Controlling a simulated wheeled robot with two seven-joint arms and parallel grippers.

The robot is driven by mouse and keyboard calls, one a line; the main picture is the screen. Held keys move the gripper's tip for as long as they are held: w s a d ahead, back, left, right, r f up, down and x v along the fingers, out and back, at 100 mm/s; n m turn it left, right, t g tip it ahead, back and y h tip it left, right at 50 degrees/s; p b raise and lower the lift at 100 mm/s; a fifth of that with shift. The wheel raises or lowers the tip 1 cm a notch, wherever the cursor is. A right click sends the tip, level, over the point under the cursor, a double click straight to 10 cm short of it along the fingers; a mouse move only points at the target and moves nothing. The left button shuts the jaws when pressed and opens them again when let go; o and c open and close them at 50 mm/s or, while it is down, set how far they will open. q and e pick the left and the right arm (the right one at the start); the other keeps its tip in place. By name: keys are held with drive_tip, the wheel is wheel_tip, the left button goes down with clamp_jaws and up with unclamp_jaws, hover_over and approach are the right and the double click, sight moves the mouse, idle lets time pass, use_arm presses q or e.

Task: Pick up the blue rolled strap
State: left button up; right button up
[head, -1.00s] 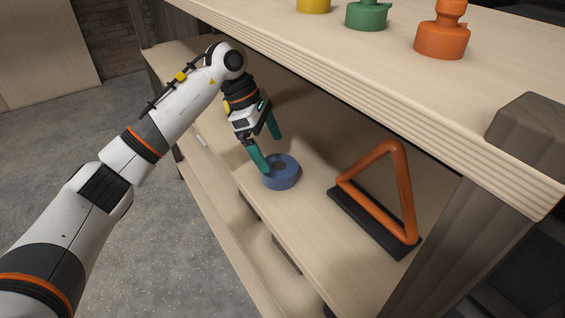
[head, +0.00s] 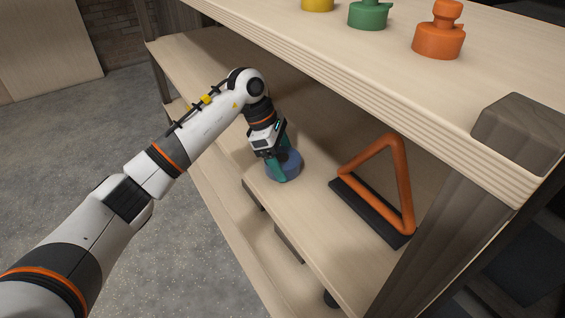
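The blue rolled strap (head: 291,171) lies flat on the middle shelf (head: 262,184) below the top board. My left gripper (head: 281,170) is right at the strap, with one teal finger in front of its near side. The gripper body hides the strap's top and centre hole. The other finger is mostly hidden, so I cannot tell whether the fingers are closed on the strap. My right gripper is not in view.
An orange triangle on a dark base (head: 372,211) stands on the same shelf to the right. The thick top board (head: 420,108) overhangs the shelf. Yellow, green (head: 368,15) and orange (head: 438,36) objects stand on top. A dark post (head: 452,225) is at right.

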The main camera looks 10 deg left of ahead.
use_arm(q)
drive_tip(key=shift+c, duration=1.4)
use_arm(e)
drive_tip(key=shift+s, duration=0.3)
use_arm(q)
drive_tip(key=shift+r, duration=0.1)
drive_tip(key=shift+r, duration=0.1)
